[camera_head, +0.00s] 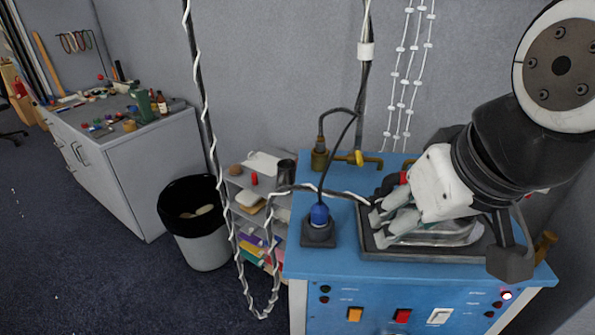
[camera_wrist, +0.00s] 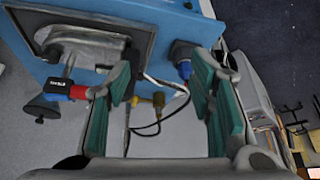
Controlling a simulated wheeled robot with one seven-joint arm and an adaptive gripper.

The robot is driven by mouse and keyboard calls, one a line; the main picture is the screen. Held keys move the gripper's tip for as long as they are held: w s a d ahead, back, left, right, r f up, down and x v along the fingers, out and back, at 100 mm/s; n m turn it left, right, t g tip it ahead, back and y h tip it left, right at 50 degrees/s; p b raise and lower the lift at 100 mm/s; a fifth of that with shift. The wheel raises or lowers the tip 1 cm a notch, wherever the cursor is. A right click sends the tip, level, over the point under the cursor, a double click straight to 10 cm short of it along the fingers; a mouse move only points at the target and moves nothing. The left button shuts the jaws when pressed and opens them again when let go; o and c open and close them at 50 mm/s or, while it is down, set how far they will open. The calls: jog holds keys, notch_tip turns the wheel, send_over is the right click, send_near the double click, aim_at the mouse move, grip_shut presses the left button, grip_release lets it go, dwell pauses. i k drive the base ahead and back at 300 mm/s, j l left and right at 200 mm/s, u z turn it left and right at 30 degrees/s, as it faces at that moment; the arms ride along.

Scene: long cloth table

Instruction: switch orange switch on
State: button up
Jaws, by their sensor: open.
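The orange switch (camera_head: 355,314) is on the front panel of the blue cabinet (camera_head: 340,268), low in the head view. It is the leftmost of three rocker switches. I cannot tell which way it is tipped. My gripper (camera_head: 379,228) is above the cabinet top, over the left side of the metal basin, higher and farther back than the switch and apart from it. In the wrist view my gripper (camera_wrist: 163,82) is open with nothing between its green-padded fingers. I cannot make out the orange switch in the wrist view.
A red switch (camera_head: 402,316) and a white switch (camera_head: 439,316) sit right of the orange one. A blue plug (camera_head: 319,214) with a cable stands on the cabinet's left. The basin (camera_head: 440,235) is under my gripper. A bin (camera_head: 196,225) stands left.

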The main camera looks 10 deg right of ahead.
aim_at(355, 315)
jog(key=k+l+u, duration=0.45)
jog(key=k+l, duration=0.2)
jog(key=k, duration=0.15)
jog(key=k+l+u, duration=0.25)
jog(key=k, duration=0.15)
jog(key=k+l+u, duration=0.2)
jog(key=k, duration=0.25)
